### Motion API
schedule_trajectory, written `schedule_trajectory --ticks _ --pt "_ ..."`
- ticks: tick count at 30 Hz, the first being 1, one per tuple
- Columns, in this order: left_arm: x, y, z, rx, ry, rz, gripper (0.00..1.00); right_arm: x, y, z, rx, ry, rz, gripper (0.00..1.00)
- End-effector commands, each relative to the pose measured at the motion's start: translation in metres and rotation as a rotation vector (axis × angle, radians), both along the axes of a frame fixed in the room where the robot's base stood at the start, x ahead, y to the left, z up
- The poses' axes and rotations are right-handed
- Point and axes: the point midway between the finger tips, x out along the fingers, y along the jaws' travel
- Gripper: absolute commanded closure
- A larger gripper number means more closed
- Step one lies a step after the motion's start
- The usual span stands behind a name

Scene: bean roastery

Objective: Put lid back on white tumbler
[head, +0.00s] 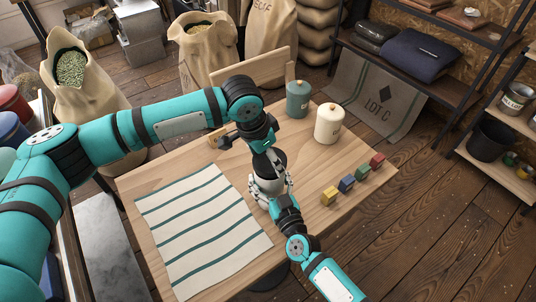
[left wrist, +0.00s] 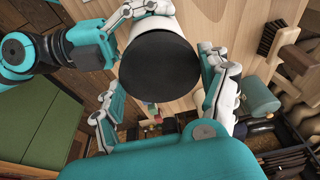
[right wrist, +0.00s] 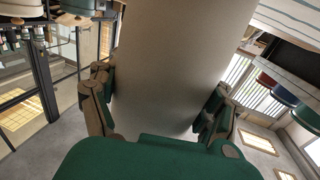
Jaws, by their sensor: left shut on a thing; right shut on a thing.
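The white tumbler (head: 264,186) stands upright at the middle of the table, largely hidden by my arms. My right gripper (head: 268,190) is shut around its side, and its pale wall (right wrist: 180,70) fills the middle of the right wrist view. The black lid (left wrist: 160,72) is a dark disc over the tumbler's top in the left wrist view, with the white body (left wrist: 155,30) showing behind it. My left gripper (left wrist: 162,75) is shut on the lid from above, a finger on either side. Whether the lid is seated or just above the rim cannot be told.
A striped cloth (head: 205,235) covers the table's left part. A teal canister (head: 298,100) and cream canister (head: 329,124) stand behind to the right. Several coloured blocks, including a yellow one (head: 329,196), line the right side. Bare wood (head: 315,165) lies between.

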Motion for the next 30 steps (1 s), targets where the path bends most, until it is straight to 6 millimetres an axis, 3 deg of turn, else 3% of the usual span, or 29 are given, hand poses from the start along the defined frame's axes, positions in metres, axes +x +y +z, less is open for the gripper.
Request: schedule_trajectory --ticks 8,18,30 --pt "0.000 0.000 -0.001 0.000 0.000 0.000 0.44 0.000 0.000 0.000 0.000 0.001 0.000 0.82" --pt "0.000 0.000 -0.017 0.000 0.002 0.002 0.44 0.000 0.000 0.000 0.000 0.001 0.000 0.82" --pt "0.000 0.000 -0.018 0.000 0.000 0.000 0.44 0.000 0.000 -0.001 0.000 0.001 0.001 0.82"
